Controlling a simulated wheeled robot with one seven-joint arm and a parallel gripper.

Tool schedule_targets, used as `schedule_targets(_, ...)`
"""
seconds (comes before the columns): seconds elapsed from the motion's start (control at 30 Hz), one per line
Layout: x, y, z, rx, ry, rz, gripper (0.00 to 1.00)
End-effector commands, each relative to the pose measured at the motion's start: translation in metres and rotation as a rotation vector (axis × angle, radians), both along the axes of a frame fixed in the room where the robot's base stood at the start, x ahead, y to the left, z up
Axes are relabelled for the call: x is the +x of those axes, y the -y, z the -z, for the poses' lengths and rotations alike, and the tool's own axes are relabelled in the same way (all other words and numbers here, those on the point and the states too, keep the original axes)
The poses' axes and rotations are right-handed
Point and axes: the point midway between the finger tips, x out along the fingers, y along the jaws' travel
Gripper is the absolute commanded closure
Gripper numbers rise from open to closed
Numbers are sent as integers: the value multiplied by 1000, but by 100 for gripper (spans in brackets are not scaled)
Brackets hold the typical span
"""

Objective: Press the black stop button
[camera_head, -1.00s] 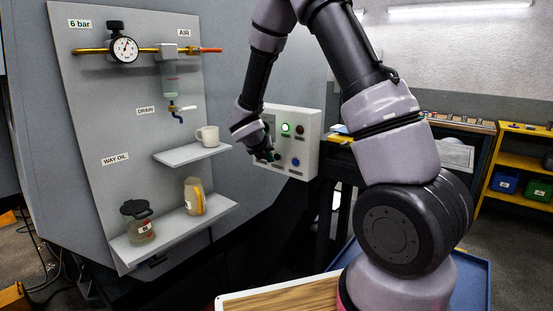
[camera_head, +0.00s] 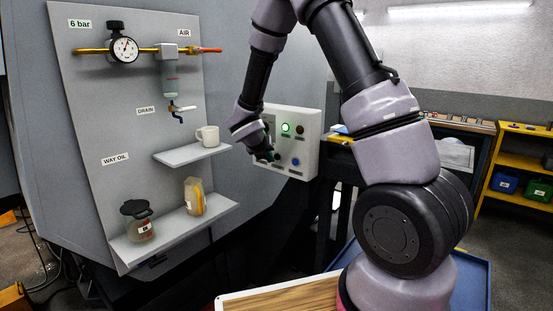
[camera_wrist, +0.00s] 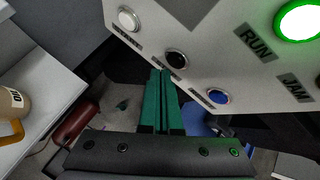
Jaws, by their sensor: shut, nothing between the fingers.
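The black stop button (camera_wrist: 176,58) sits on the pale control panel (camera_wrist: 225,50), between a white button (camera_wrist: 128,18) and a blue button (camera_wrist: 217,97). Its label is partly hidden by my fingertips. My gripper (camera_wrist: 161,73) has its green fingers shut together and empty. In the wrist view the tips are just below and left of the black button; I cannot tell whether they touch the panel. In the head view my gripper (camera_head: 274,157) is in front of the lower left of the control box (camera_head: 310,142) and hides the black button.
A green RUN lamp (camera_wrist: 300,20) is lit on the panel. Left of the box, a shelf holds a white mug (camera_head: 207,135). A lower shelf holds a yellow-and-beige container (camera_head: 194,197) and a dark-lidded jar (camera_head: 140,222). Open space lies below the panel.

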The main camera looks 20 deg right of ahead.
Motion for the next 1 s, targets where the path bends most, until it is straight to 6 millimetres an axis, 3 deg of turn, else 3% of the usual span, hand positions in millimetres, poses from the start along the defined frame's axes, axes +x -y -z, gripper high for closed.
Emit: schedule_targets(1.0,5,7,0,0,0,0,100)
